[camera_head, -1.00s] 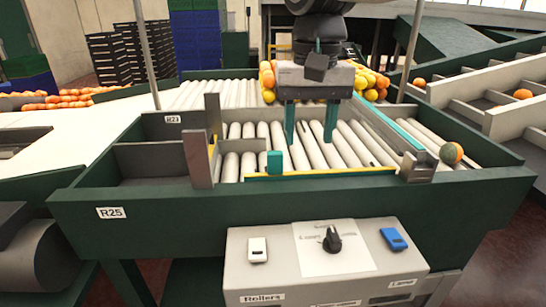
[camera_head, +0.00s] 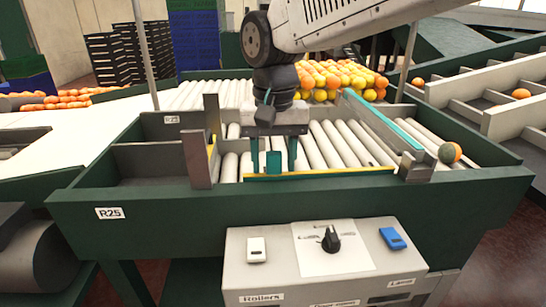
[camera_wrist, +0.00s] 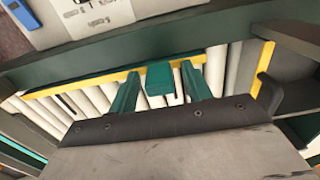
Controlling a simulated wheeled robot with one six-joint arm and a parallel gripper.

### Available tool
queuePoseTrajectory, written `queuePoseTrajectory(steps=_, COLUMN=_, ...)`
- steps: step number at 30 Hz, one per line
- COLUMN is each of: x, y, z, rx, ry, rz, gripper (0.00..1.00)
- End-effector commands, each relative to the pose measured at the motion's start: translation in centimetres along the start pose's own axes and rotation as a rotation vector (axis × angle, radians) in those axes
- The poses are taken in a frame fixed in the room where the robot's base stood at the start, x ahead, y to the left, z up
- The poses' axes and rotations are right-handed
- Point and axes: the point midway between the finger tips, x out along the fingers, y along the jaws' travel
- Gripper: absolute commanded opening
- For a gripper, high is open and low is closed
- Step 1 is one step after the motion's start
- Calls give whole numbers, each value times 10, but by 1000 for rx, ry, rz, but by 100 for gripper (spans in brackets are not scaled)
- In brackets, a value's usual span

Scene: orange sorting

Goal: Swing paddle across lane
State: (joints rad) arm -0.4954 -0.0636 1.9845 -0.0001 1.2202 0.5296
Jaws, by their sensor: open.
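The paddle (camera_head: 330,174) is a long dark green bar with a yellow top edge, lying along the front wall of the roller lane. A teal block-shaped handle (camera_head: 274,164) stands up near its left end. A grey post (camera_head: 416,167) stands at its right end. My gripper (camera_head: 273,154) points down with its two teal fingers apart, one on each side of the handle. In the wrist view the handle (camera_wrist: 158,80) shows between the fingers, with gaps on both sides. The yellow edge (camera_wrist: 75,85) runs across behind. I cannot tell how deep the fingertips reach.
Oranges and yellow fruit (camera_head: 335,80) are heaped at the back. Grey uprights (camera_head: 197,160) stand left of the handle. A control box (camera_head: 320,265) is in front.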

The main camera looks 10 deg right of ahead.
Motion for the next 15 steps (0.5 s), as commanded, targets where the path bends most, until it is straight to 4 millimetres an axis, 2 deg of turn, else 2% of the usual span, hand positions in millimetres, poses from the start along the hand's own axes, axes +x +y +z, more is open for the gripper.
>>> queuePoseTrajectory(steps=3, x=0, y=0, z=0, rx=0, ry=0, rz=0, gripper=49)
queuePoseTrajectory(steps=4, x=0, y=0, z=0, rx=0, ry=0, rz=0, gripper=46)
queuePoseTrajectory(steps=9, x=0, y=0, z=0, rx=0, ry=0, rz=0, gripper=0)
queuePoseTrajectory(steps=15, x=0, y=0, z=-2, rx=8, ry=0, rz=0, gripper=0)
